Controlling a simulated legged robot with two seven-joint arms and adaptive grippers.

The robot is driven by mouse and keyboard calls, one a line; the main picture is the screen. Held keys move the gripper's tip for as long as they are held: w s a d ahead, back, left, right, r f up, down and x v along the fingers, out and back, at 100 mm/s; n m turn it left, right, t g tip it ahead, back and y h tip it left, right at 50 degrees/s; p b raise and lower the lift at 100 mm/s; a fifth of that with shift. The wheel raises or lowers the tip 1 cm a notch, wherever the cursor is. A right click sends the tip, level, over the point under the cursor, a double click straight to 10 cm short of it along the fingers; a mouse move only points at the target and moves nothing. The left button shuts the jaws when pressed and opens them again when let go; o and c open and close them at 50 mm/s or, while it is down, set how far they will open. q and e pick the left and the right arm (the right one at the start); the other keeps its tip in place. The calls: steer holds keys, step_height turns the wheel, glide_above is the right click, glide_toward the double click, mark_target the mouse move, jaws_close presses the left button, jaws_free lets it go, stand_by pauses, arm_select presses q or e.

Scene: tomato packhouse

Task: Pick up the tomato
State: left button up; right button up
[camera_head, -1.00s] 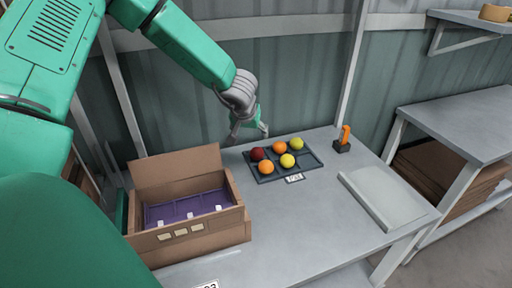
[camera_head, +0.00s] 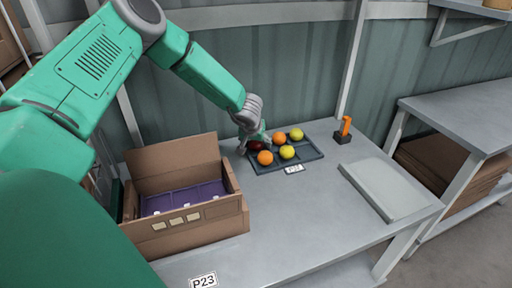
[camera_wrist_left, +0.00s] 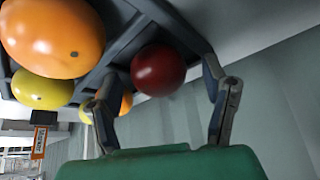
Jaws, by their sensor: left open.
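A dark red tomato (camera_head: 255,145) lies at the back left of a dark tray (camera_head: 311,149) on the table; the fingers partly hide it in the head view. My left gripper (camera_head: 256,147) is open, pointing down over it. In the left wrist view the red tomato (camera_wrist_left: 158,70) shows between the two spread fingers of the gripper (camera_wrist_left: 157,78), with a visible gap to the right finger. Two orange tomatoes (camera_head: 265,157) (camera_head: 279,139) and two yellow ones (camera_head: 287,152) (camera_head: 296,134) share the tray. My right gripper is not in view.
An open cardboard box (camera_head: 195,224) with a purple insert (camera_head: 180,197) stands left of the tray. An orange-and-black device (camera_head: 345,129) and a flat grey plate (camera_head: 385,189) are on the right. The table's front middle is clear. A corrugated wall stands close behind.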

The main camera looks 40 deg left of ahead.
arm_select(q)
steer(key=shift+f, duration=0.1)
steer(key=c, duration=0.9)
steer(key=shift+c, duration=0.2)
